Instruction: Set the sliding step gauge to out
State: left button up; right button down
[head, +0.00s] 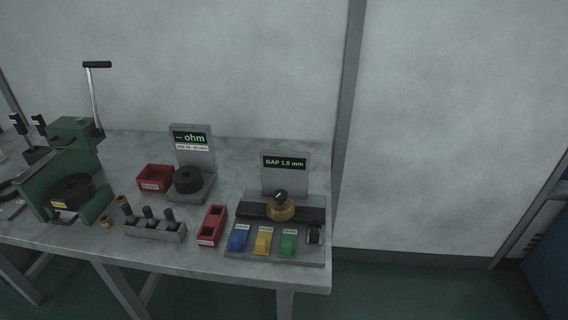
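The likely sliding step gauge is the grey fixture (233,252) at the right end of the bench, but no label names it. A black bar (312,215) runs across it. A brass round part (281,212) with a black knob (280,196) sits on the bar near its middle. Behind it a display (285,162) reads a gap of about 1.5 mm; the last digit is hard to read. Blue (237,241), yellow (263,242) and green (288,244) blocks and a small dark piece (314,235) stand along its front. Neither gripper is in view.
On the bench (200,265) stand a green lever press (70,170), an ohm meter stand (192,150) with a black disc (188,179), red bins (155,177) (212,225), and a grey rack (155,229) with dark pegs. Floor lies open to the right of the bench.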

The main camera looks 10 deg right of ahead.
aim_at(314, 231)
jog(key=k+j+z, duration=0.2)
jog(key=j, duration=0.25)
jog(key=k+j+z, duration=0.2)
jog(key=j, duration=0.25)
jog(key=k+j+z, duration=0.2)
jog(key=k+j, duration=0.1)
jog(key=j, duration=0.05)
